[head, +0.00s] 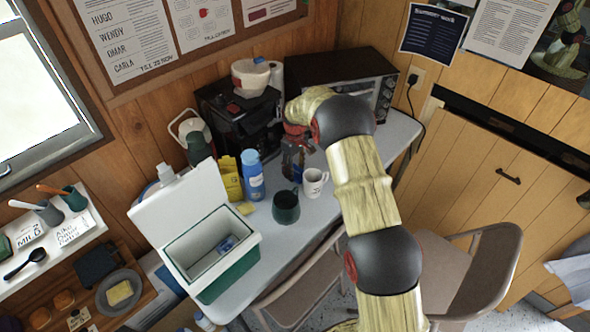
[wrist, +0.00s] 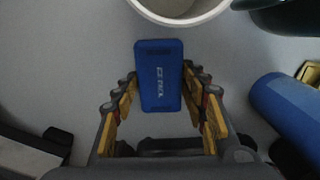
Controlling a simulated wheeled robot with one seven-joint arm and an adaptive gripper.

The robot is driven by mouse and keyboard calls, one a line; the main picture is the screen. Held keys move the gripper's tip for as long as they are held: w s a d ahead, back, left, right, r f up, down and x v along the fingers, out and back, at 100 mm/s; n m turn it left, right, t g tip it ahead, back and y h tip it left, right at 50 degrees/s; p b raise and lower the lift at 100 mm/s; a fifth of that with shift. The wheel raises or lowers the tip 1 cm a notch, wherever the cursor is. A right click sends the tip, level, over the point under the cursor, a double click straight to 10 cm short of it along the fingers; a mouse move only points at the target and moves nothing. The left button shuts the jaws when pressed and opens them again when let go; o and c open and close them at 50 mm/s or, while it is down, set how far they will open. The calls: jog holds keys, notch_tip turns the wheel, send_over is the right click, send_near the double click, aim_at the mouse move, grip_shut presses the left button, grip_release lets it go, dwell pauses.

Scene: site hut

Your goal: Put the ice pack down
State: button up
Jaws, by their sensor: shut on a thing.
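The ice pack (wrist: 158,80) is a flat blue block with white lettering, seen in the wrist view between my fingers. My gripper (wrist: 160,100) is shut on it, with yellow pads at its left and right sides. Pale table surface shows around the pack, but I cannot tell whether it touches the table. In the head view my gripper (head: 293,160) points down over the table, between the coffee maker and the white mug; the pack is hard to make out there.
A white mug (head: 315,182), a dark green mug (head: 286,207) and a blue bottle (head: 252,175) stand close by on the table (head: 322,208). The open cooler (head: 228,268) holds a small blue item. A coffee maker (head: 232,112) and toaster oven (head: 385,100) stand behind.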

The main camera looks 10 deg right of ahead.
jog(key=o, duration=1.2)
jog(key=shift+o, duration=0.2)
